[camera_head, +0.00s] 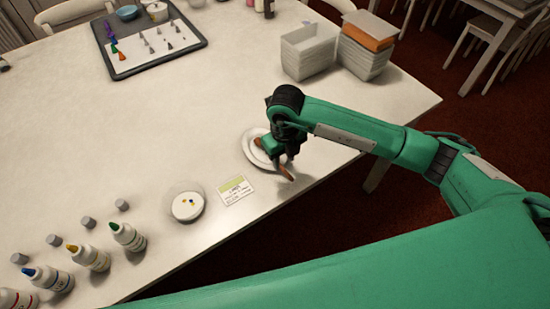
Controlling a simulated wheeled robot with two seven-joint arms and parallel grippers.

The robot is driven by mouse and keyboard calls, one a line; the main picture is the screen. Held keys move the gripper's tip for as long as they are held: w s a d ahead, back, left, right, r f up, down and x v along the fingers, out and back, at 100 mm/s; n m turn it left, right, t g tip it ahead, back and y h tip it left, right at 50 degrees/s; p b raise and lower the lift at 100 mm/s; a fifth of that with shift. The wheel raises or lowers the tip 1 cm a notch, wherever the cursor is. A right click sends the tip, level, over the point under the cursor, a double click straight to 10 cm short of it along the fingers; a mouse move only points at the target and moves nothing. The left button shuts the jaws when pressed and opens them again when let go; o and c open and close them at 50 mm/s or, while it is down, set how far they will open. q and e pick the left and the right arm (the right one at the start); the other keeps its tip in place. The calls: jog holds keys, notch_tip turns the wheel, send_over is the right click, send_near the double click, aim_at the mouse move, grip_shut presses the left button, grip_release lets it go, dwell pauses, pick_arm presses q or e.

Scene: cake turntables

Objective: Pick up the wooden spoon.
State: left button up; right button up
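The wooden spoon (286,173) is a small brown piece at the white plate (249,151), near the table's front edge. Its handle end reaches past the plate's rim toward the edge. My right gripper (289,156) points down over the plate and spoon and hides the spoon's middle. The fingers are dark and small here, so I cannot tell whether they are closed on the spoon or just around it. My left gripper is not in view.
A label card (236,190) and a small round white dish (188,206) lie left of the plate. Several colour bottles (90,257) stand at the lower left. White bins (309,52) and a dark tray of piping tips (150,62) are behind. The table's middle is clear.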

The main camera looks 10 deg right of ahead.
aim_at(285, 170)
jog(key=shift+f, duration=0.55)
jog(key=f, duration=0.2)
jog(key=f+p, duration=0.1)
jog(key=f, duration=0.1)
jog(key=shift+d+f, duration=0.2)
jog(key=shift+f, duration=0.2)
jog(key=c, duration=0.6)
grip_shut()
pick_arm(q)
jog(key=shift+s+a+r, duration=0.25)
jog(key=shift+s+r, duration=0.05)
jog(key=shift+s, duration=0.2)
